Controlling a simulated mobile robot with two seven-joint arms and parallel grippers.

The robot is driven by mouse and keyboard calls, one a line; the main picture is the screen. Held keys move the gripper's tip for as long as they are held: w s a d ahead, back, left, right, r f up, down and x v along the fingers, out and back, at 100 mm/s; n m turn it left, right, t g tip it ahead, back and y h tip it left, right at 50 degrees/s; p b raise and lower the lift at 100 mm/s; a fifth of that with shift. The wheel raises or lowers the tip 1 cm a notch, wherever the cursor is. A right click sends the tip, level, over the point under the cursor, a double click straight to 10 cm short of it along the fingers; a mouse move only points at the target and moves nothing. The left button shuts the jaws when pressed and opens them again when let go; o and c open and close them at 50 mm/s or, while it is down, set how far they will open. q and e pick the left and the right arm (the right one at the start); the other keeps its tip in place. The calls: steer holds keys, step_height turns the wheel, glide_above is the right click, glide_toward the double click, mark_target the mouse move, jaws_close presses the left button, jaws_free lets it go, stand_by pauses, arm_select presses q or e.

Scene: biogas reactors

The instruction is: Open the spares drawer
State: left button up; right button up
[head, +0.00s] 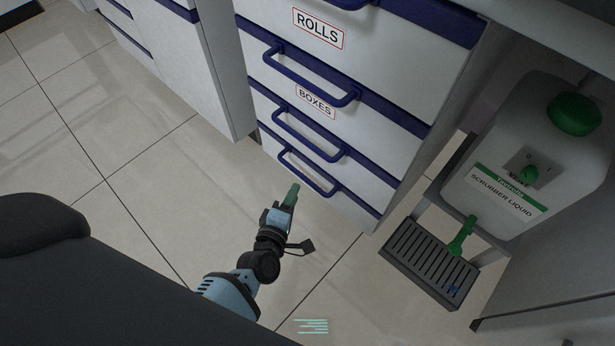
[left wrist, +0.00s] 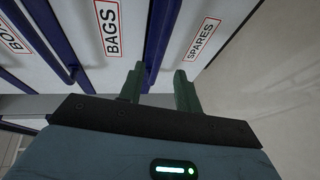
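The spares drawer, labelled SPARES (left wrist: 200,42), is the lowest front in the white drawer cabinet. Its blue bar handle (head: 308,172) is the lowest of the handles in the head view. In the left wrist view this handle (left wrist: 156,45) runs down towards the gap between the green fingers. My left gripper (head: 291,195) is just below and in front of the handle. In the left wrist view its fingers (left wrist: 160,90) are apart, with nothing clearly held. Whether they touch the handle I cannot tell. The drawer looks closed. My right gripper is not in view.
Drawers labelled ROLLS (head: 318,27), BOXES (head: 315,102) and BAGS (left wrist: 108,26) are above. A scrubber liquid canister (head: 520,160) and a dark slatted drip tray (head: 430,262) stand to the right. The tiled floor (head: 150,190) in front is clear.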

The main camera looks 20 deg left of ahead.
mark_target(303, 175)
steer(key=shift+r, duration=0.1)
